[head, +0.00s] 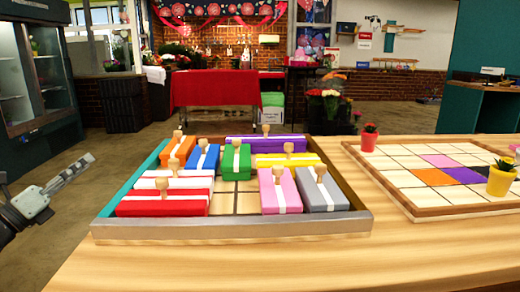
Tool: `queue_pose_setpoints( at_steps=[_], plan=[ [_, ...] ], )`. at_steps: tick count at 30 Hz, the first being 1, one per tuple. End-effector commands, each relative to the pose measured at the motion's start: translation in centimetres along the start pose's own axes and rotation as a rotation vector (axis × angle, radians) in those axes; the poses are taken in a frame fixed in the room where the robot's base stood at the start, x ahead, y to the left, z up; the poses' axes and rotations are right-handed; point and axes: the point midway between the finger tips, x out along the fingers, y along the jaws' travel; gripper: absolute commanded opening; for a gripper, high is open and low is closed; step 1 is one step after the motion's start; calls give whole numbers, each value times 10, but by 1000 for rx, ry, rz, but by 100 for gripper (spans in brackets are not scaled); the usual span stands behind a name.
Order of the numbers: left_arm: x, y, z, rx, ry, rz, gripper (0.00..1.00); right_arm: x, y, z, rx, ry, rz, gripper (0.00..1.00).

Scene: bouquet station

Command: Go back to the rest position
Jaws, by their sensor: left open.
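My left gripper (62,181) shows at the left edge of the head view, off the left side of the table. It is open and empty, and it touches nothing. A tray (230,229) of colored blocks sits on the wooden table to its right. The blocks have white bands and wooden knobs, among them a red block (135,207), a green block (228,166) and a pink block (266,190). My right gripper is not in view.
A framed grid board (450,211) with colored squares lies on the table's right side. A red flowerpot (369,142) and a yellow flowerpot (500,182) stand at it. The table's front (330,268) is clear. A dark glass-fronted cabinet (35,75) stands at far left.

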Motion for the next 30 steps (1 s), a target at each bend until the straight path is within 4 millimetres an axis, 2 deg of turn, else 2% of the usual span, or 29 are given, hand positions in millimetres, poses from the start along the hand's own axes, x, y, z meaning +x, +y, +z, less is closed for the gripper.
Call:
queue_pose_setpoints(
  at_steps=[5,8,12,15,19,24,25,30],
  plan=[
    [-10,64,27,-275,-152,256,42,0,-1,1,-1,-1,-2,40],
    [-31,110,40,-479,-295,433,42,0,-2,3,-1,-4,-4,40],
    [-86,175,48,-801,-584,696,42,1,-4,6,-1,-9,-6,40],
    [-129,205,44,-975,-793,838,42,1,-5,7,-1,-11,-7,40],
    [-181,226,33,-1134,-1048,975,42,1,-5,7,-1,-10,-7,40],
    [-243,235,14,-1264,-1376,1107,42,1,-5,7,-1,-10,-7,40],
    [-250,235,3,-1281,-1405,1128,42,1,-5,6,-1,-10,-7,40],
    [-256,230,-79,-1336,-1320,1215,42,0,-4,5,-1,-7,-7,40]
  ],
)
